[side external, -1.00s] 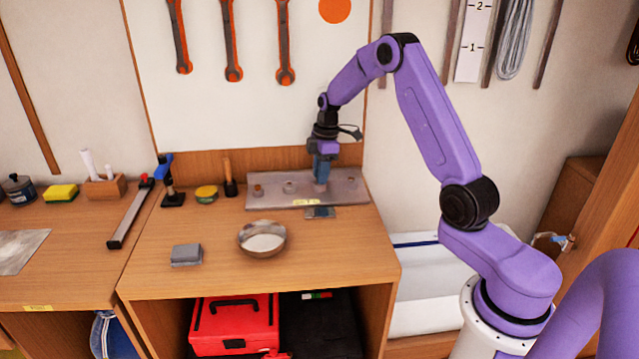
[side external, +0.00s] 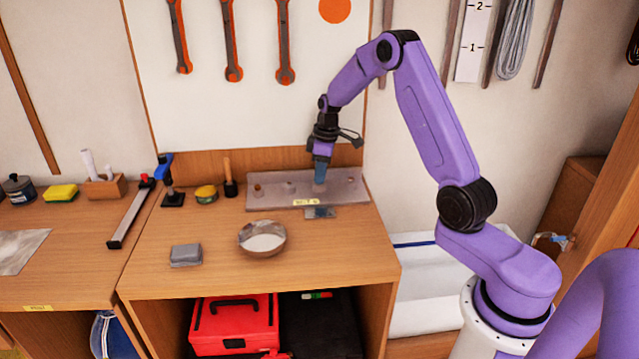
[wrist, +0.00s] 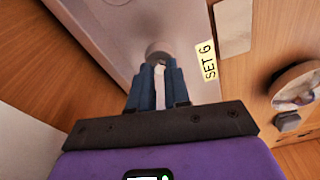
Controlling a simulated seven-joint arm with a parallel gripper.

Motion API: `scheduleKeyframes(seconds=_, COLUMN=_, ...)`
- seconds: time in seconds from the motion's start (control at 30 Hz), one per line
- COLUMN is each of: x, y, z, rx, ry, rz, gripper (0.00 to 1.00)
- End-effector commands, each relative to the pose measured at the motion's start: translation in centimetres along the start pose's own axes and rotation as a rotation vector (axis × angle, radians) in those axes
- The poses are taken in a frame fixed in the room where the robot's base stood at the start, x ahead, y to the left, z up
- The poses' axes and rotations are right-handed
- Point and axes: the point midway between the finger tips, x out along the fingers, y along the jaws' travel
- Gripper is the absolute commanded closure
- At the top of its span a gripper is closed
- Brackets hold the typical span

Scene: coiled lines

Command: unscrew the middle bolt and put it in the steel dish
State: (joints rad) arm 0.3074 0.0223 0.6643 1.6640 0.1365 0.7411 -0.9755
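A grey metal plate (side external: 275,200) lies at the back of the bench, with a brownish bolt (side external: 258,190) and a paler grey one (side external: 289,187) to the left of my gripper. My gripper (side external: 320,183) points down at the plate, right of these. In the wrist view its blue fingers (wrist: 158,75) are close together, tips at a round grey boss (wrist: 158,51). A pale strip shows between them; whether they clamp a bolt there is unclear. The steel dish (side external: 262,251) stands in front, apart from the plate; it also shows in the wrist view (wrist: 275,88).
A yellow tin (side external: 206,194) and a wooden-handled tool (side external: 229,180) stand left of the plate. The bench between plate and dish is mostly clear.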

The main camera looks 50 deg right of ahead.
Motion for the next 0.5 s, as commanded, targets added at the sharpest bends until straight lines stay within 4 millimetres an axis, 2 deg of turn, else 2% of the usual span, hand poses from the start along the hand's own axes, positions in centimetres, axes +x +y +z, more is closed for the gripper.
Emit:
scheduleKeyframes(seconds=0.43, x=0.02, y=0.24, z=-0.10, rx=-0.667, ry=0.000, rz=-0.081, gripper=1.00)
scheduleKeyframes(seconds=0.5, x=0.02, y=0.22, z=-0.07, rx=-0.701, ry=0.000, rz=-0.085, gripper=1.00)
